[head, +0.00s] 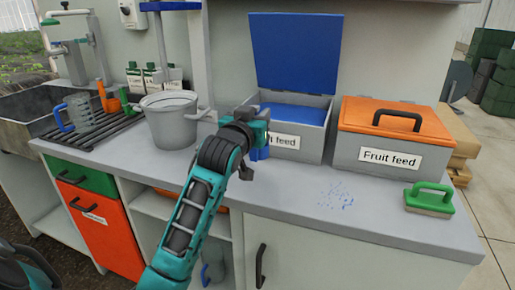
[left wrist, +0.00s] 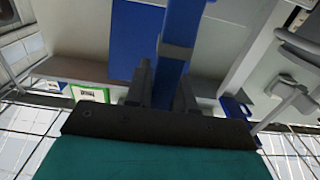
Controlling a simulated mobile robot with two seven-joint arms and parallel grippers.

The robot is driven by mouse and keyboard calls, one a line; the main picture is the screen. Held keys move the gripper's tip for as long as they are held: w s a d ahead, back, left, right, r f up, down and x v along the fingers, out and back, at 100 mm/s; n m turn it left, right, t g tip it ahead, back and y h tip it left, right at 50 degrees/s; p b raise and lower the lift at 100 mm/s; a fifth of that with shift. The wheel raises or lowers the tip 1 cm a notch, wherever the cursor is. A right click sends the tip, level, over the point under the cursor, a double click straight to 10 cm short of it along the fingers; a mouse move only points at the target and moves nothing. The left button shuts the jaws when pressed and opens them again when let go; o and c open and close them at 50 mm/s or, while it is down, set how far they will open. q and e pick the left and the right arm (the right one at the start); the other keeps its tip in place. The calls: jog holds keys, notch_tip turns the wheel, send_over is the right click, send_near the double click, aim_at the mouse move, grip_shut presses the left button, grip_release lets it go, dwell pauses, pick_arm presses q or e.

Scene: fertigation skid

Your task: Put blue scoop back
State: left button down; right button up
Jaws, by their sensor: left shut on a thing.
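My left gripper (head: 259,132) is in front of the open grey feed box (head: 314,146), above the counter. It is shut on the blue scoop (head: 260,153); the arm and gripper hide most of the scoop in the head view. In the left wrist view a blue bar of the scoop (left wrist: 182,30) stands between the two dark fingers (left wrist: 162,88). The box's blue lid (head: 296,52) is raised, and blue feed (head: 296,112) shows inside. The gripper covers part of the box's label. My right gripper is not in view.
An orange-lidded box (head: 392,136) stands closed at right. Blue granules (head: 337,195) lie on the counter (head: 290,187), with a green brush (head: 430,198) at its right end. A grey bucket (head: 168,120) stands left of the gripper. A rack (head: 95,130) holds a clear jug (head: 82,112).

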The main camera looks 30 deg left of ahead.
pick_arm(q)
jog(key=shift+f+b, duration=0.8)
jog(key=shift+f, duration=2.2)
jog(key=shift+f, duration=0.1)
jog(key=shift+f, duration=0.1)
jog(key=c, duration=1)
grip_release()
